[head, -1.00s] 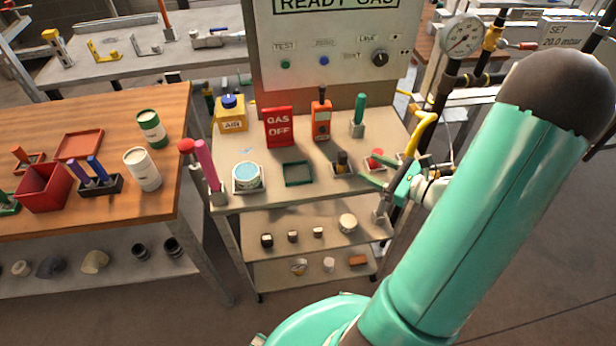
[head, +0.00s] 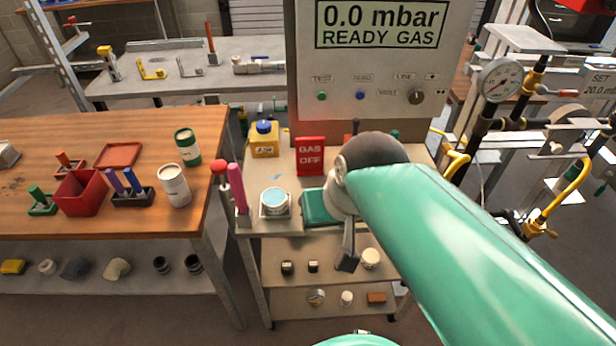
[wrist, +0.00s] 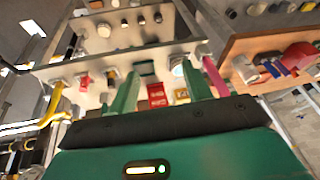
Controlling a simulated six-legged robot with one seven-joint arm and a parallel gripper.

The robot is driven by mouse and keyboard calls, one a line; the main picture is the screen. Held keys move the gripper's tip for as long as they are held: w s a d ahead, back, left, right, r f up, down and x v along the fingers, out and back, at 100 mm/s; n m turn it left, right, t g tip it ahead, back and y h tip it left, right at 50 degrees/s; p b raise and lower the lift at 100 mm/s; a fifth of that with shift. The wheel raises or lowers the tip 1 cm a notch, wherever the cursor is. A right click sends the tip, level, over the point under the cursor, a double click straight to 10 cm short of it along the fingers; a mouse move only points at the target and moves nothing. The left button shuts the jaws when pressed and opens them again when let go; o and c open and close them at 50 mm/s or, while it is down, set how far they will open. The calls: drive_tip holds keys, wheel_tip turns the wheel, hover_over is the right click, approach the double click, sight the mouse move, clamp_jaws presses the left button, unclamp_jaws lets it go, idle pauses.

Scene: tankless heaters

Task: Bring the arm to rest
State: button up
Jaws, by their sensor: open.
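My arm (head: 450,220) is folded across the right of the head view, its dark rounded joint (head: 375,150) in front of the steel cart. My gripper (wrist: 160,88) shows in the wrist view as two green fingers spread apart, with nothing held between them. The cart and its items appear beyond the fingers, with the red gas-off sign (wrist: 157,97) between them. In the head view I cannot clearly make out the fingers; the arm's end hides part of the cart top.
The cart holds a red GAS OFF sign (head: 310,156), a yellow can (head: 264,140), a round tin (head: 274,201) and a pink handle (head: 237,187). A wooden bench (head: 70,215) stands left. A gauge (head: 500,81) with pipes stands right.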

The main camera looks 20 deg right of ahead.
drive_tip(key=shift+s+a+r+n+t+h, duration=0.15)
drive_tip(key=shift+r+n+t+h, duration=0.15)
drive_tip(key=shift+r+n+t, duration=0.5)
drive_tip(key=shift+r, duration=0.25)
idle(0.4)
